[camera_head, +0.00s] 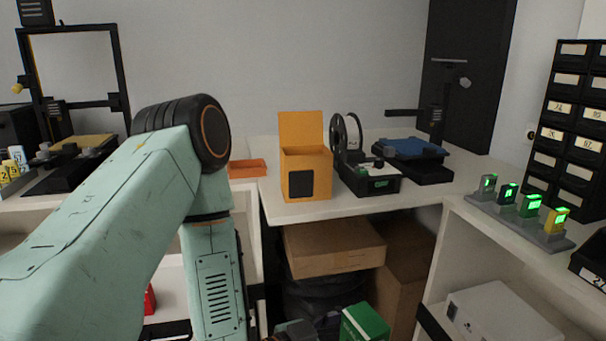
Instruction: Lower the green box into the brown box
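A green box (365,322) shows at the bottom edge, partly cut off. Brown cardboard boxes are under the white table: one (330,245) lies high up just beneath the tabletop, and another (401,290) stands to its right. Whether either is open at the top cannot be seen. My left arm comes in from the left, bends, and runs down out of the picture. Neither gripper can be made out. A dark grey object (294,331) at the bottom edge, left of the green box, is too cut off to identify. What holds or supports the green box is hidden.
On the white table (350,208) stand an open orange box (306,172), a small black machine with a spool (372,180) and a blue-bed printer (412,148). A white shelf at right holds lit devices (530,206) and a white box (500,312). Black drawers (572,135) stand behind.

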